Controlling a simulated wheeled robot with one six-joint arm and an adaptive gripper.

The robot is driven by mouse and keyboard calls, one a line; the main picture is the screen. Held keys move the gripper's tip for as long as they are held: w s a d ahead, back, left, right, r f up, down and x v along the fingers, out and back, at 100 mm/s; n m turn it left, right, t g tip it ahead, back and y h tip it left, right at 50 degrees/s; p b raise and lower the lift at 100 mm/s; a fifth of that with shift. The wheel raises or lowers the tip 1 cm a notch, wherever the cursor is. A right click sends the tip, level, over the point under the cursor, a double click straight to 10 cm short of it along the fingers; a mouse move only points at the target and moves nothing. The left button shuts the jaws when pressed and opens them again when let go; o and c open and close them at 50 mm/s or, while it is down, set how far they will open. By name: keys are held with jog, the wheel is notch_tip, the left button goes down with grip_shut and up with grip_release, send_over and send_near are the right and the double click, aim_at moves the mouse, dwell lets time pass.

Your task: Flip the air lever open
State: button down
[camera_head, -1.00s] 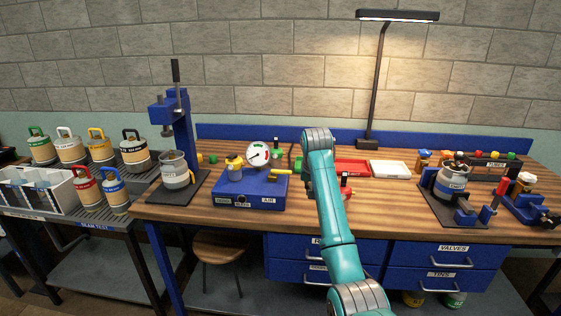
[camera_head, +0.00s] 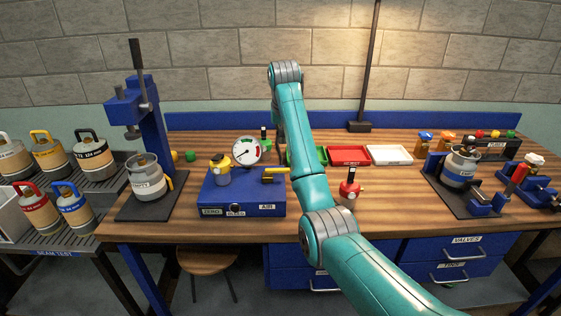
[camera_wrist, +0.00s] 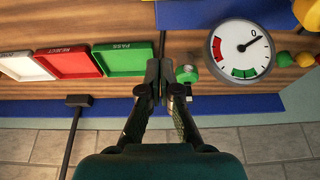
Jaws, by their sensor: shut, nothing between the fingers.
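The air lever (camera_head: 275,173) is a yellow handle on the right of a blue box (camera_head: 243,210), above the label AIR. It lies roughly level, pointing right. A round white gauge (camera_head: 246,151) stands at the back of the box and also shows in the wrist view (camera_wrist: 241,48). My gripper (camera_wrist: 160,72) is shut and empty in the wrist view, between the green tray and a green-topped item. It is beyond the box, apart from the lever. The lever is not in the wrist view. In the head view my gripper is mostly hidden behind my teal arm.
Green (camera_wrist: 125,58), red (camera_head: 350,156) and white (camera_head: 390,155) trays lie at the back. A green-topped item (camera_wrist: 187,75) stands beside my gripper. A red-topped item (camera_head: 349,187) stands right of my arm. A press (camera_head: 150,130) stands left of the box. Wood in front is clear.

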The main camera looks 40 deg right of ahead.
aim_at(277, 171)
jog(key=x, duration=0.9)
jog(key=shift+f, duration=0.55)
jog(key=shift+s+a, duration=0.5)
jog(key=shift+s, duration=0.25)
jog(key=shift+s+a, duration=0.55)
jog(key=shift+s, duration=0.25)
jog(key=shift+a+r, duration=0.1)
